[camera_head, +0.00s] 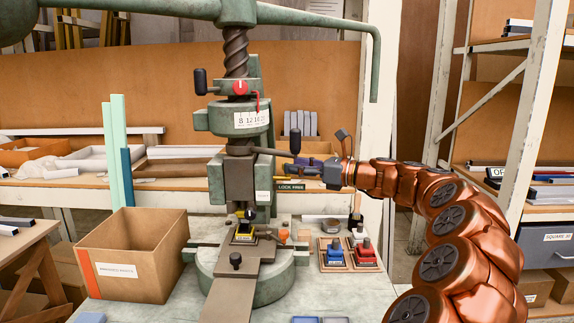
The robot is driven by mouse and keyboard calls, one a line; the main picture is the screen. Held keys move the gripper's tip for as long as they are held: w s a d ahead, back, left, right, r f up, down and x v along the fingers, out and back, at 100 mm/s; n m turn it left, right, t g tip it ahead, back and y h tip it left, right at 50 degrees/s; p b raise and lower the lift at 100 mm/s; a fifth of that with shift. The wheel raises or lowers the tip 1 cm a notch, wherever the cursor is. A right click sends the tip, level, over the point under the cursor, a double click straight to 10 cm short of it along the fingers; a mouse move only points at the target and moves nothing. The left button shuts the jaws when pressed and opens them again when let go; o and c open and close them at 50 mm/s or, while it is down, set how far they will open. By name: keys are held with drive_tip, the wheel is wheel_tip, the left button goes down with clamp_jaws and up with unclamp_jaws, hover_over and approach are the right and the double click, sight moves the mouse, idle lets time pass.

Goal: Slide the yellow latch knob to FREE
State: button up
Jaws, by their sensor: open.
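A fly press (239,120) with a green frame and a dark screw stands on the bench. A small label (290,187) that appears to read LOCK FREE sits to the right of its ram. A small yellow piece (308,178), which looks like the latch knob, shows just above the label's right part, close to my gripper. My gripper (304,169) comes in from the right, open, pointing left toward the press. The jaws overlap the yellow piece in the picture, and I cannot tell whether they touch it. The exact latch position is unclear.
A cardboard box (127,270) stands left of the press. Blue (334,255) and red (364,254) blocks stand on small boards at the right. A dark lever (272,152) extends from the press near my gripper.

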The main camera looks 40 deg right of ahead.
drive_tip(key=shift+x, duration=1.5)
clamp_jaws()
